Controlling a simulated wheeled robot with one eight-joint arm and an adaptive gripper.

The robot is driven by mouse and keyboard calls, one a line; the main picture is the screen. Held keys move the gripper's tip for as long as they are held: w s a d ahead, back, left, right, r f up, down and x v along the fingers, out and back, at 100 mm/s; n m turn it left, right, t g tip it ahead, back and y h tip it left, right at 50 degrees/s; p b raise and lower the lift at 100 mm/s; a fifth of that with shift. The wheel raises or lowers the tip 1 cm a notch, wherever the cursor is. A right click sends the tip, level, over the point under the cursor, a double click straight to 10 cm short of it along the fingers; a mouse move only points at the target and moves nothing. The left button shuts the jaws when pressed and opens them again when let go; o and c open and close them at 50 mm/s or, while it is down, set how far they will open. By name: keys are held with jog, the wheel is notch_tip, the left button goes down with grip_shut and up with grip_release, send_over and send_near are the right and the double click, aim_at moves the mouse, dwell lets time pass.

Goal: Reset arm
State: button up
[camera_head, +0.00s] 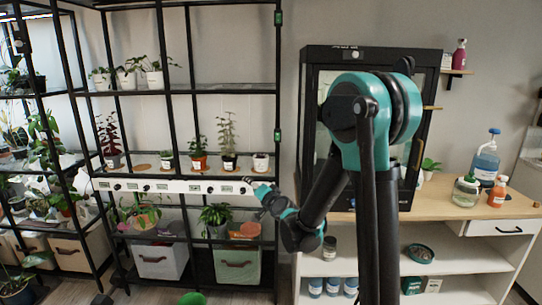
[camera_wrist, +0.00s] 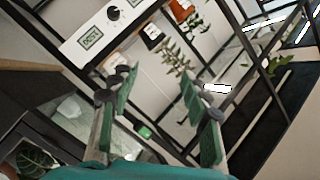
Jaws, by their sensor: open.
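My gripper (camera_wrist: 158,100) is open in the wrist view, with its two fingers spread and nothing between them. In the head view my gripper (camera_head: 250,183) is at the right end of the white control strip, in front of the shelf with the small pots. My teal and black arm is bent and fills the middle right of the head view. The white control strip (camera_head: 160,186) has several knobs and small displays; it also shows in the wrist view (camera_wrist: 107,30), tilted, at the upper left.
Potted plants (camera_head: 198,160) stand on the shelf just behind the strip. A black cabinet (camera_head: 310,110) stands behind my arm. The wooden counter (camera_head: 455,206) at right holds a blue bottle (camera_head: 486,160), a green jar (camera_head: 465,190) and an orange bottle (camera_head: 498,190). Bins (camera_head: 160,262) sit below.

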jog(key=s+d+f+n+g+h, duration=0.1)
jog(key=s+d+f+g+h, duration=0.1)
jog(key=s+d+f, duration=0.3)
jog(key=s+d+f+n+g+h, duration=0.2)
jog(key=s+d+f+g, duration=0.3)
jog(key=s+d, duration=0.7)
jog(key=s+d+f+n+g+h, duration=0.2)
jog(key=s+d+f, duration=0.4)
jog(key=s, duration=0.9)
jog(key=d+g+h, duration=0.1)
jog(key=d, duration=0.2)
jog(key=shift+g+h, duration=0.3)
jog(key=shift+h, duration=0.1)
jog(key=shift+f, duration=0.1)
